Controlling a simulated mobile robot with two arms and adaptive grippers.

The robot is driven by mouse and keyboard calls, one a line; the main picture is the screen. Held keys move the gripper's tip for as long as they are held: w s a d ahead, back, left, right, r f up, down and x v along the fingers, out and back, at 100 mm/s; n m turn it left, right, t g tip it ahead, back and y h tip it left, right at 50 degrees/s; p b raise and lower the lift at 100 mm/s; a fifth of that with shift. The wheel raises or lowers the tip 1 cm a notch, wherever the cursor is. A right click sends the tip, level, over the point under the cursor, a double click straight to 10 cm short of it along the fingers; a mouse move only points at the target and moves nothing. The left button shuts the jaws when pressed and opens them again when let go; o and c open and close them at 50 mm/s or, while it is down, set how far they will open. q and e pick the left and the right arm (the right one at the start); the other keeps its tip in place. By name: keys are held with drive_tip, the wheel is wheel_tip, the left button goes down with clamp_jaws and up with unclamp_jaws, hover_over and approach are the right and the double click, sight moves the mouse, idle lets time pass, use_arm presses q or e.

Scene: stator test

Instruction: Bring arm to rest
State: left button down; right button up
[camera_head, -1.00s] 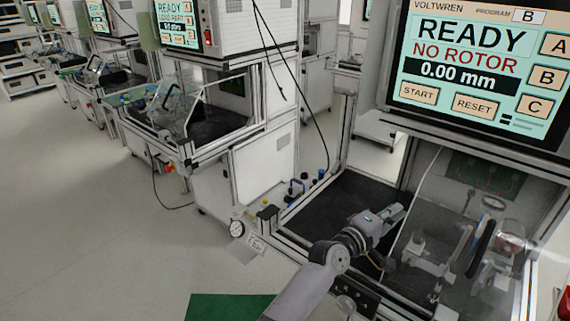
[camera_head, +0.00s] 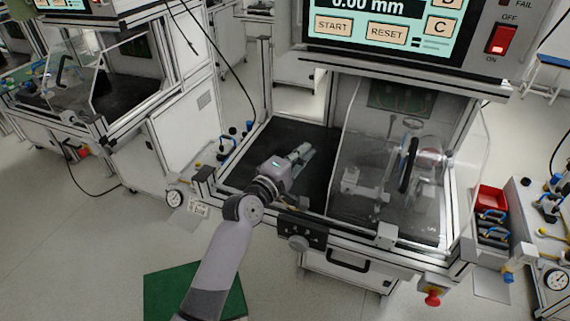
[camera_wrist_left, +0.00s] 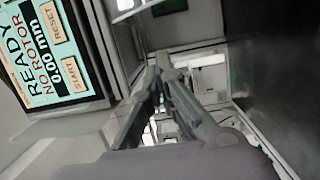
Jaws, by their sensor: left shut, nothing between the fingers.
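My left arm comes in from the bottom of the head view. Its left gripper (camera_head: 302,153) is over the dark mat (camera_head: 262,142) at the left of the test station, beside the clear guard. The gripper is shut and empty. In the left wrist view its fingers (camera_wrist_left: 155,70) meet at the tips, with nothing between them. My right gripper is not in view.
The clear guard (camera_head: 463,170) covers a fixture with a black ring (camera_head: 408,165). The station screen (camera_head: 385,28) is above; it reads NO ROTOR in the wrist view (camera_wrist_left: 45,50). A red bin (camera_head: 491,198) stands right. A green floor mat (camera_head: 165,285) lies below.

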use_arm(q)
drive_tip(key=s+a+f+m+g+y, duration=0.25)
drive_tip(key=s+a+f+m, duration=0.2)
drive_tip(key=s+f, duration=0.5)
drive_tip(key=s+a+f+m+g+y, duration=0.2)
drive_tip(key=s+a+f+m+g, duration=0.3)
drive_tip(key=s, duration=0.7)
drive_tip(key=s+a+f+m+g+y, duration=0.25)
drive_tip(key=s+a, duration=0.35)
drive_tip(key=s, duration=0.3)
drive_tip(key=s+a+f+m+g+y, duration=0.1)
drive_tip(key=s+a+f+y, duration=0.15)
drive_tip(key=s+a, duration=0.5)
drive_tip(key=s+d+f+g, duration=0.1)
drive_tip(key=s+f, duration=0.1)
drive_tip(key=f, duration=1.2)
drive_tip(key=s+d+f+g, duration=0.1)
drive_tip(key=f, duration=1.3)
drive_tip(key=s+a+f+m+g, duration=0.1)
drive_tip(key=s+a+f, duration=0.2)
drive_tip(key=s+f, duration=1.2)
drive_tip(key=shift+s+a+b, duration=0.15)
drive_tip(key=shift+s+b, duration=0.2)
drive_tip(key=shift+s, duration=0.55)
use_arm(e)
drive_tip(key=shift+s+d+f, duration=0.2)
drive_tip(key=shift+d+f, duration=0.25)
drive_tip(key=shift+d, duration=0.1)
